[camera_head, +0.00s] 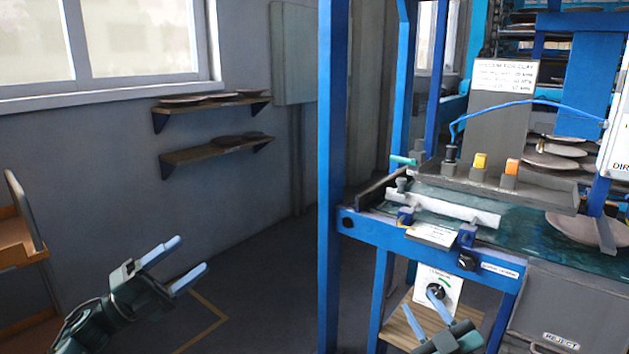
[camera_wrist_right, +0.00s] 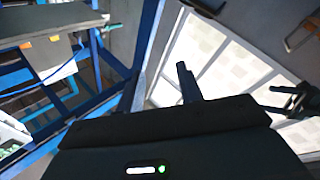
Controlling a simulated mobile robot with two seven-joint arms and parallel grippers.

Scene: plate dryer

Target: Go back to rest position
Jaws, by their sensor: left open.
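In the head view my left gripper (camera_head: 190,255) is at the lower left, over the floor in front of the grey wall. Its two pale blue fingers are apart with nothing between them. My right gripper (camera_head: 421,299) is at the bottom edge, right of centre, in front of the blue machine frame (camera_head: 331,150). Its two fingers point up and are apart, with no held object visible. The right wrist view shows mostly a dark housing (camera_wrist_right: 165,140) with a green light.
A workbench (camera_head: 540,240) with clamps, orange and yellow blocks and a plate (camera_head: 580,228) stands on the right. A grey bin (camera_head: 560,300) marked REJECT is below. Wall shelves (camera_head: 215,150) hold plates. An orange rack (camera_head: 18,240) stands far left. Floor between rack and frame looks clear.

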